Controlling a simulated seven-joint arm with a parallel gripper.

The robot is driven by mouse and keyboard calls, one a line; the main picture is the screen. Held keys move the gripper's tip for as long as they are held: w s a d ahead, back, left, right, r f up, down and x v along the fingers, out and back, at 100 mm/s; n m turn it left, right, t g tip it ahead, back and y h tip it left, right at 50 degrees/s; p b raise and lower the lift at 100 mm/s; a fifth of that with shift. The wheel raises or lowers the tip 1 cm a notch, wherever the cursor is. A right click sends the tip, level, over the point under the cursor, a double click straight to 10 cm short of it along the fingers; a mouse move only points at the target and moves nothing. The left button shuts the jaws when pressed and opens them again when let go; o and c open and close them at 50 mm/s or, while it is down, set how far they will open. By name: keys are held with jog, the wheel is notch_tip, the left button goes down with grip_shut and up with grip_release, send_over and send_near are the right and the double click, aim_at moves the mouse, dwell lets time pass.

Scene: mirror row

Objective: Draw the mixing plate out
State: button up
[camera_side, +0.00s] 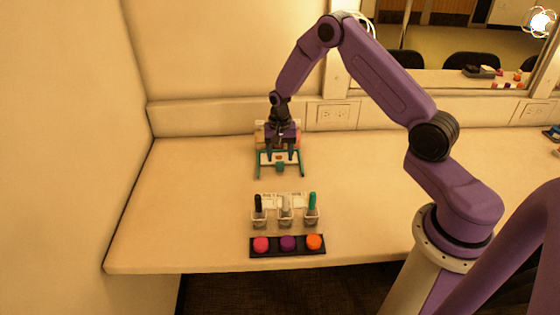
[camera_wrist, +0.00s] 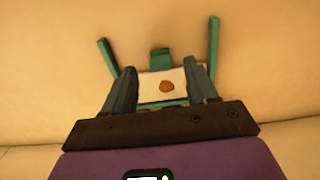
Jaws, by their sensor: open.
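The mixing plate (camera_wrist: 160,85) is a pale flat piece with an orange-brown blob on it. In the wrist view it lies between two teal rails, with a teal tab (camera_wrist: 160,58) at its far edge. In the side view the teal tab (camera_side: 280,167) and the rails (camera_side: 301,166) show on the counter near the back wall. My gripper (camera_side: 280,155) is open and points down over the plate. In the wrist view its fingers (camera_wrist: 162,72) stand apart on either side of the plate. Whether they touch it I cannot tell.
In front stand small cups (camera_side: 285,216) holding black, white and teal-handled tools. A dark tray (camera_side: 288,252) with pink, purple and orange pots lies near the counter's front edge. A wall socket (camera_side: 334,114) is behind. The counter (camera_side: 190,200) to the left is clear.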

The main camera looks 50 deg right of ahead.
aim_at(280, 163)
jog(key=shift+f, duration=1.55)
grip_shut()
jog(key=shift+s+a, duration=2.4)
grip_release()
notch_tip(280, 163, up, 18)
jog(key=shift+f, duration=0.25)
